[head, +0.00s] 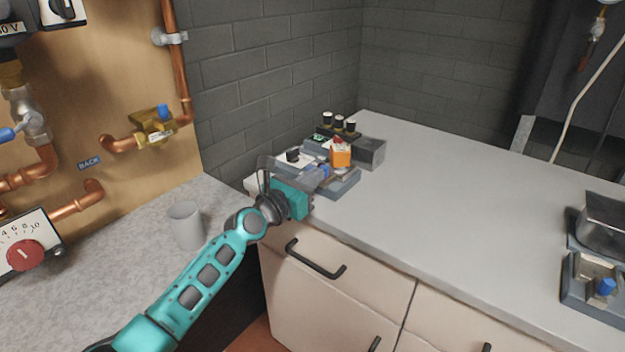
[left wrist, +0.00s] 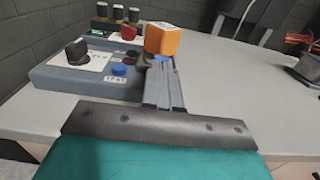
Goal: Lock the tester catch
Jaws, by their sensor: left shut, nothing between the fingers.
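The tester (head: 345,186) is a grey-blue box at the back left of the white counter. It also shows in the left wrist view (left wrist: 62,80), with a black knob (left wrist: 77,52), a blue TEST button (left wrist: 120,69) and an orange block (left wrist: 162,40). My left gripper (head: 322,172) is shut and empty over the tester's front. In the left wrist view its fingers (left wrist: 160,68) point toward the orange block; I cannot tell whether they touch anything. A small dark part (left wrist: 142,62) lies beside the fingertips. I cannot tell which part is the catch. My right gripper is not in view.
Three dark cylinders with white tops (head: 339,122) stand behind the tester, with a grey box (head: 370,152) beside them. A grey cup (head: 185,226) stands on the left worktop. Another device with a blue knob (head: 604,287) is at the right. The middle of the counter (head: 450,200) is clear.

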